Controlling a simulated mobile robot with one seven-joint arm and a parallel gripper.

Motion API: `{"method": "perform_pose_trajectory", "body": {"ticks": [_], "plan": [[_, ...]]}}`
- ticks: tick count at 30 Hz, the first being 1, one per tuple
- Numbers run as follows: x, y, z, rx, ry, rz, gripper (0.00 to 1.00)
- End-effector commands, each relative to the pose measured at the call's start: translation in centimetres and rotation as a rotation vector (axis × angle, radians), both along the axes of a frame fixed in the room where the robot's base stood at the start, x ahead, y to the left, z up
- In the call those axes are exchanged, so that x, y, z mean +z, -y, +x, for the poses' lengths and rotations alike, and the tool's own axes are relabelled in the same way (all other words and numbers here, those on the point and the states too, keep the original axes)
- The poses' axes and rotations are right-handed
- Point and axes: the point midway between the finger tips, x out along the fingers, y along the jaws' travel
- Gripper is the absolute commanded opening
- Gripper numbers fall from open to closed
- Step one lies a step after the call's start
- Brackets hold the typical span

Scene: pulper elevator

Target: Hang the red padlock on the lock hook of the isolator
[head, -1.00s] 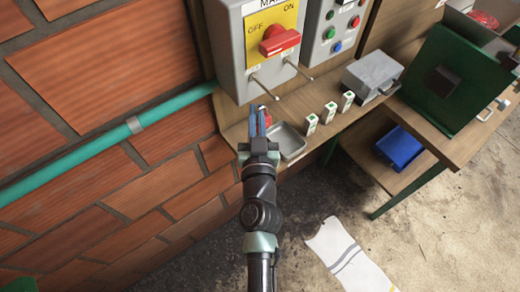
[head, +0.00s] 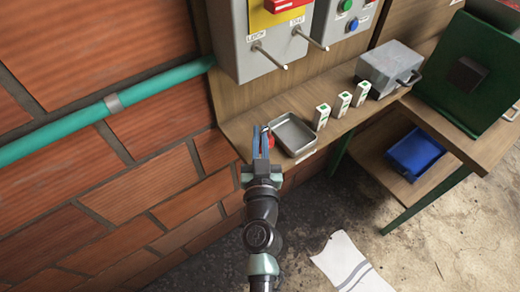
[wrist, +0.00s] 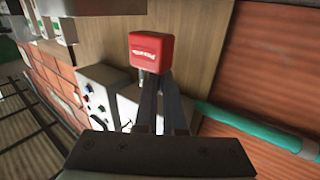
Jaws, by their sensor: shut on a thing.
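The red padlock (wrist: 151,50) is held at the tips of my gripper (wrist: 158,82), its printed face toward the wrist camera. In the head view the fingers of my gripper (head: 261,140) hide most of it; a bit of red padlock (head: 271,141) and its shackle show beside the tips. The isolator (head: 232,47) is a grey wall box with a yellow plate and red handle, cut by the top edge. Two thin metal hooks stick out of its lower front, a left one (head: 271,58) and a right one (head: 312,41), each under a small label. The padlock is below and apart from both.
A shallow metal tray (head: 273,134) lies on the shelf just right of my gripper. Several small white-green boxes (head: 342,104) and a grey metal box (head: 372,73) stand farther right. A teal pipe (head: 60,133) runs along the brick wall at left.

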Motion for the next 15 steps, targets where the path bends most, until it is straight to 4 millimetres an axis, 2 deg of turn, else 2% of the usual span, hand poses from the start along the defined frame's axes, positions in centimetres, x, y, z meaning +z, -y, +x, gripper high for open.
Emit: {"method": "perform_pose_trajectory", "body": {"ticks": [9,15], "plan": [[-3.9,0.0,0.0,0.000,0.001,0.001,0.00],[-3.8,0.0,0.0,0.000,0.001,0.001,0.00]]}}
